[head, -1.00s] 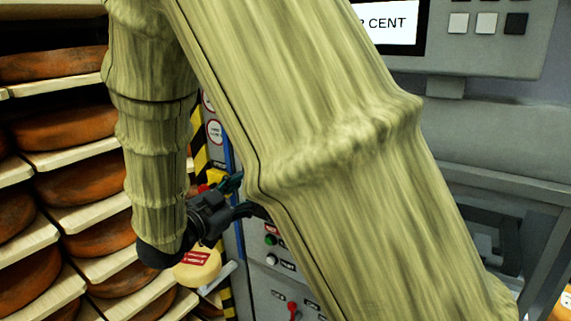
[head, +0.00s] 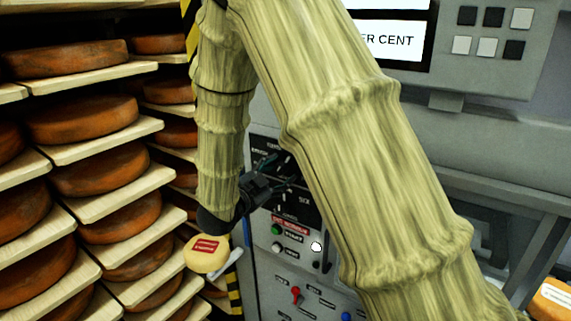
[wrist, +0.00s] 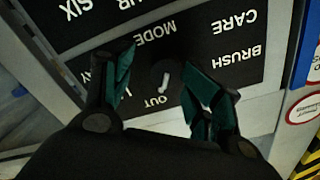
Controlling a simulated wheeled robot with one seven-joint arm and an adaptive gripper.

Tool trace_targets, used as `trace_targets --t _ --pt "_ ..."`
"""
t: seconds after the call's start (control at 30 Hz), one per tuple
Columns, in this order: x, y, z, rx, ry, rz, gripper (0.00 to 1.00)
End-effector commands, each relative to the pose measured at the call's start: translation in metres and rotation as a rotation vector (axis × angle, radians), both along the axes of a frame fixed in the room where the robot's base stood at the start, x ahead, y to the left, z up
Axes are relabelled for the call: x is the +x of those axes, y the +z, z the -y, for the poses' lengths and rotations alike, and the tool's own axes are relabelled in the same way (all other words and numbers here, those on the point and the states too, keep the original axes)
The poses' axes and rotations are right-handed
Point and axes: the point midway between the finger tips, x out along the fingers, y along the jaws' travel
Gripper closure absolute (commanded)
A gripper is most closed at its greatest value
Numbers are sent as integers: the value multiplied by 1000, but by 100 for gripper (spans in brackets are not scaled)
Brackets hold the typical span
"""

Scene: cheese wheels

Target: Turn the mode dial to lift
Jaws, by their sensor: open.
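The mode dial (wrist: 166,74) is a round black knob with a white pointer mark, on a black panel (wrist: 228,40) that appears upside down in the wrist view. The words MODE, BRUSH, CARE and OUT are readable. The pointer mark is on the side facing OUT. Another label beginning with L is mostly covered by a finger, so I cannot read it. My gripper (wrist: 160,84) is open, its green-padded fingers on either side of the dial; contact is unclear. In the head view my gripper (head: 272,186) is in front of the same black panel (head: 300,208), partly hiding it.
Below the panel are a green button (head: 277,247), a white button (head: 316,246), a red lever (head: 296,294) and a blue knob (head: 346,317). Racks of cheese wheels (head: 85,117) stand at left. A pale cheese (head: 198,262) with a red label shows below my wrist.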

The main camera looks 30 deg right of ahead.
Motion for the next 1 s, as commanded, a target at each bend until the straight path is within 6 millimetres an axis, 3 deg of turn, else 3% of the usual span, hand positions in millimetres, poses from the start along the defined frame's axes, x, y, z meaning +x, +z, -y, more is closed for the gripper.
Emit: trace_targets --t 0.37,0.57,0.83,1.0 --pt "9 -6 38 13 -1 -1 47" --pt "9 -6 39 13 0 0 47" --pt "9 -4 31 9 3 -1 92" --pt "9 -7 29 14 5 -2 94"
